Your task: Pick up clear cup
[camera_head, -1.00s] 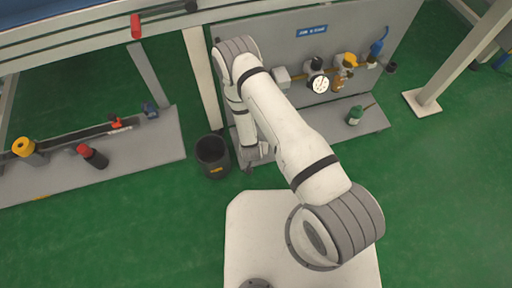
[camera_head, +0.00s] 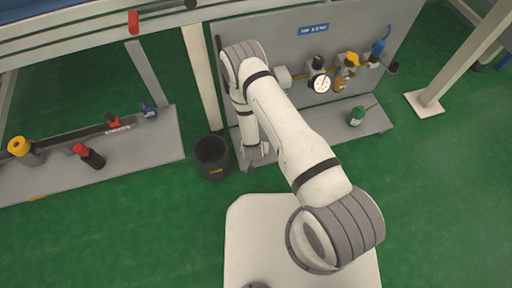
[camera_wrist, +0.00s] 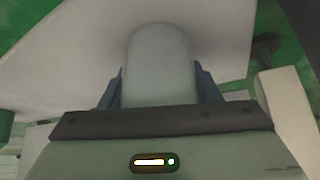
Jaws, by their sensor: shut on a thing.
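The clear cup (camera_wrist: 158,62) looks pale and translucent in the wrist view, with a rounded outline. It sits between the two dark fingers of my gripper (camera_wrist: 160,88), which is shut on it. In the head view my gripper (camera_head: 254,160) is low over the front left part of the grey platform, right of a black bin. The cup is too small or hidden there to make out.
The black bin (camera_head: 212,157) stands just left of my gripper. The grey platform (camera_head: 300,137) carries a green bottle (camera_head: 356,116), with a gauge (camera_head: 321,84) and valves on the upright panel behind.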

